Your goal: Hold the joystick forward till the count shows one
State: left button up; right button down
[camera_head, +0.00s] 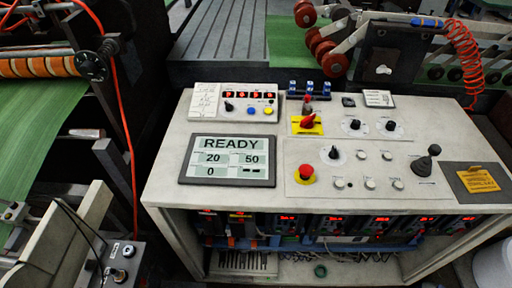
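The black joystick (424,164) stands at the right of the console's sloped top, its ball knob tipped toward the upper right in the picture. The display (228,160) on the left of the console reads READY, with 20 and 50 below, then 0 and dashes. Its small labels are too fine to read, so I cannot tell which field is the count. Neither of my grippers is in view, and nothing touches the joystick.
The console top (300,135) also carries a red mushroom button (306,172), a red switch on a yellow plate (308,123), knobs and white buttons. An orange-yellow label plate (478,179) lies right of the joystick. Rollers and a coiled red hose (464,55) stand behind.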

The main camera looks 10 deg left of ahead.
aim_at(431, 155)
jog(key=l, duration=3)
jog(key=l+u, duration=0.2)
jog(key=u, duration=1.1)
jog(key=k, duration=0.05)
